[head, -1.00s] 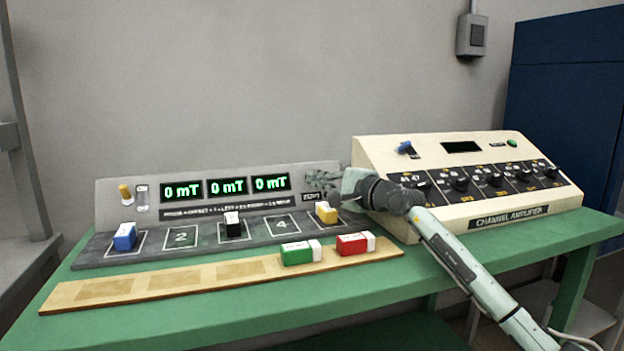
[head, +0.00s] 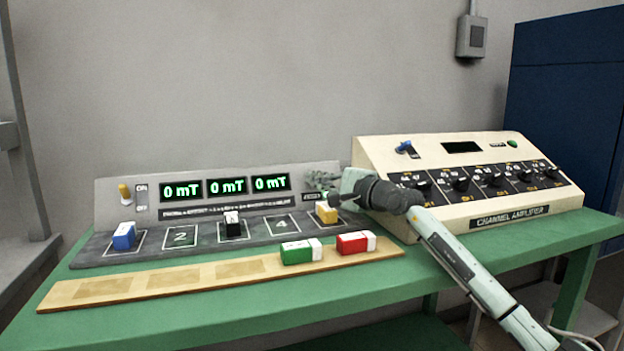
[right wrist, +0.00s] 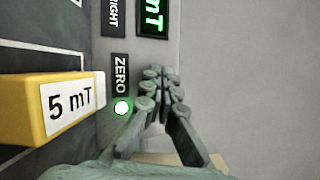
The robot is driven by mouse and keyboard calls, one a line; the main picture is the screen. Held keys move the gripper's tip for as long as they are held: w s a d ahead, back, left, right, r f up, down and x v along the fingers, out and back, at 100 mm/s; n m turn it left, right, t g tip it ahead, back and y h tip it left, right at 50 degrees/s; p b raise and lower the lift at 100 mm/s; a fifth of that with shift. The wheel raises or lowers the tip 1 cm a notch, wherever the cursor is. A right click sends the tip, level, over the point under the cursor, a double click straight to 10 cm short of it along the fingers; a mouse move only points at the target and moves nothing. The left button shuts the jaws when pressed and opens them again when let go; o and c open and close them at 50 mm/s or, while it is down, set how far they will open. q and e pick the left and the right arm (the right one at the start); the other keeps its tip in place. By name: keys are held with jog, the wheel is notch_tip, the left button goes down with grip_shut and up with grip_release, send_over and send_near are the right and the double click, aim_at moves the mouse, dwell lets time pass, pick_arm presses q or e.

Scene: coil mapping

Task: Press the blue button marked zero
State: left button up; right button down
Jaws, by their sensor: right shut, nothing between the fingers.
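The ZERO label (right wrist: 121,75) is on the grey panel of the coil unit (head: 130,190). A round lamp (right wrist: 122,107) glowing white-green sits beside the label in the right wrist view. No blue button shows in either view; my fingers may hide it. My right gripper (head: 318,181) is shut and empty in front of the panel's right end. In the right wrist view, its fingertips (right wrist: 163,82) are close beside the label; I cannot tell if they touch the panel. My left gripper is not in view.
A yellow 5 mT block (right wrist: 50,108) stands close to my right fingers. The blue block (head: 124,236) and black block (head: 232,225) stand left of it. Green (head: 296,252) and red (head: 352,244) blocks lie on the wooden strip (head: 110,290). The cream amplifier (head: 450,212) is right.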

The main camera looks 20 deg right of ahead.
jog(key=shift+s+r, duration=0.1)
jog(key=shift+s, duration=0.15)
jog(key=shift+s+d+r+p, duration=0.1)
jog(key=shift+s+r+p, duration=0.5)
jog(key=shift+s, duration=0.25)
jog(key=shift+s+r+p, duration=0.45)
jog(key=shift+s+r, duration=0.1)
jog(key=shift+s, duration=0.3)
jog(key=shift+s+r, duration=0.45)
jog(key=shift+s, duration=0.4)
